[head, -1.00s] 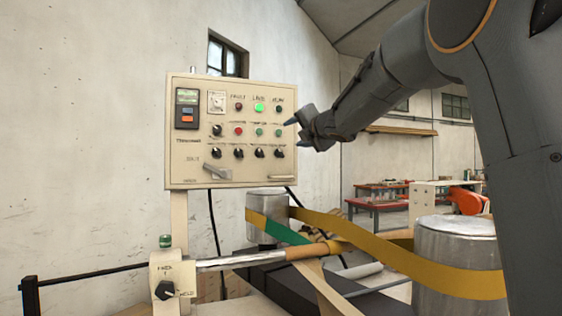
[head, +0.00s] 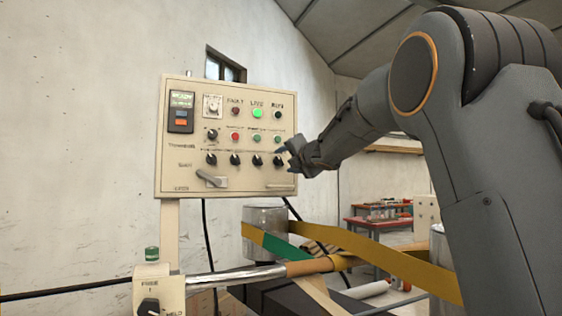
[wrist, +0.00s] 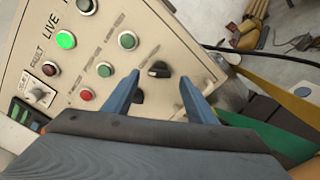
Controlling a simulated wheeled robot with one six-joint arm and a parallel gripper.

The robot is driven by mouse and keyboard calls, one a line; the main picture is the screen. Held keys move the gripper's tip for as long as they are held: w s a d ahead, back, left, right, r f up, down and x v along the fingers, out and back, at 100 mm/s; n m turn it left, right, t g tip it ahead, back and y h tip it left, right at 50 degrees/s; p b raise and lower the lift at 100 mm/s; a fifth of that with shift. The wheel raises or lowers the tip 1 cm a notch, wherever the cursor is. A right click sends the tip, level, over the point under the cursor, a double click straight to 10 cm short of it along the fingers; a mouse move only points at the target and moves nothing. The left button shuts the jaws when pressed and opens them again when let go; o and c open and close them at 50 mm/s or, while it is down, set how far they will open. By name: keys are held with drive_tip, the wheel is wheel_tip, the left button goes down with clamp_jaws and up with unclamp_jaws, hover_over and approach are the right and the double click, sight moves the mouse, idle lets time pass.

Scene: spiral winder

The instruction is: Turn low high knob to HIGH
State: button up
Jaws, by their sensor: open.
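The cream control panel (head: 226,178) stands by the wall in the head view. It has a row of black knobs below the coloured buttons; their small labels are too blurred to read, so I cannot tell which one is the low high knob. My gripper (head: 284,152) is open and empty at the panel's right side, close to the rightmost knob (head: 278,160) of that row. Another knob (wrist: 138,97) is partly hidden behind the left finger. Contact is not visible.
A grey lever (head: 210,179) and a pale handle (head: 281,187) are low on the panel. A green lamp (head: 257,112) is lit above. Below are a metal drum (head: 264,217), a yellow band (head: 380,262) and a chrome bar (head: 235,277).

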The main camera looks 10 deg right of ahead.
sight(281, 161)
drive_tip(key=shift+w+a+p, duration=0.2)
drive_tip(key=shift+w+p, duration=0.05)
drive_tip(key=shift+w, duration=0.7)
drive_tip(key=shift+w+a+p, duration=0.2)
drive_tip(key=shift+w+p, duration=0.05)
drive_tip(key=shift+w, duration=0.7)
drive_tip(key=c, duration=1.1)
